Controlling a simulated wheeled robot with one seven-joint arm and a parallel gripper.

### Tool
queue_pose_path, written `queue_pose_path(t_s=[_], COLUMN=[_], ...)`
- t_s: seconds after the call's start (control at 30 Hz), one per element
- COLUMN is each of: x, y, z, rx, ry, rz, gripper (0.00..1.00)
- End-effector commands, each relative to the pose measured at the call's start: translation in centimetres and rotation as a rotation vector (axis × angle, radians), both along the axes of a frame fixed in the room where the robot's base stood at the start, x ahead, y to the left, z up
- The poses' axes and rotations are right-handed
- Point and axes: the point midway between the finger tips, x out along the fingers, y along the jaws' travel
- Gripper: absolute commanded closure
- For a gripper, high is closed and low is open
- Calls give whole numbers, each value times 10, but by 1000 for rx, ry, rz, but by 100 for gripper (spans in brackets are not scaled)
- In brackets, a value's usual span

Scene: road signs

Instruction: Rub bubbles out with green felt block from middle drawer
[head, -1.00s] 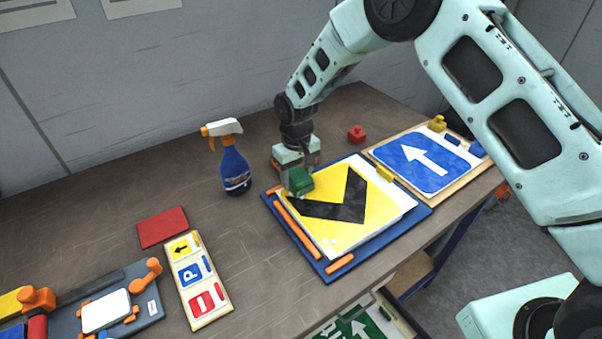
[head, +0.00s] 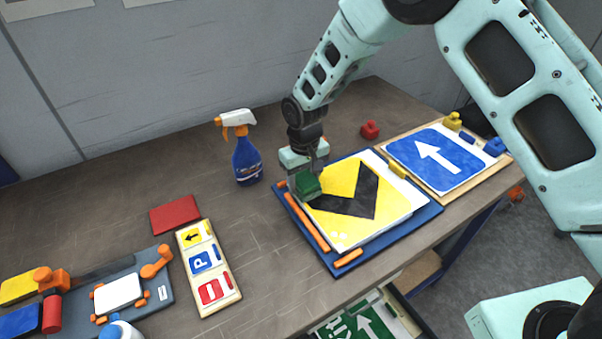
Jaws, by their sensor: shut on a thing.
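My gripper (head: 307,181) is shut on the green felt block (head: 307,187). The block is at the left edge of the yellow sign with a black chevron (head: 345,226); whether it touches the surface I cannot tell. The sign lies on a blue board (head: 427,213) with orange bars along its left and front edges. Small pale bubbles (head: 339,236) show near the sign's front corner. An open drawer (head: 408,312) below the table holds a green sign with a white arrow (head: 362,324).
A spray bottle (head: 247,160) stands left of my gripper. A blue arrow sign (head: 437,160) lies on a board at right. A small red block (head: 370,129) sits behind. A red pad (head: 175,214), a sample board (head: 207,262) and a grey fixture (head: 155,292) lie at left.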

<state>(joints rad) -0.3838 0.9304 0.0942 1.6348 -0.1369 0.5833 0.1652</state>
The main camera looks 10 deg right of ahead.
Motion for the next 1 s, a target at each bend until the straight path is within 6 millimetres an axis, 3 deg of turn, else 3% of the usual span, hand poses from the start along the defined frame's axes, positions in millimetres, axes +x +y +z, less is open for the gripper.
queue_pose_path(t_s=[1.0], x=[-48], y=[-23], z=[-1], rx=[-2], ry=[3], rz=[0], gripper=[64])
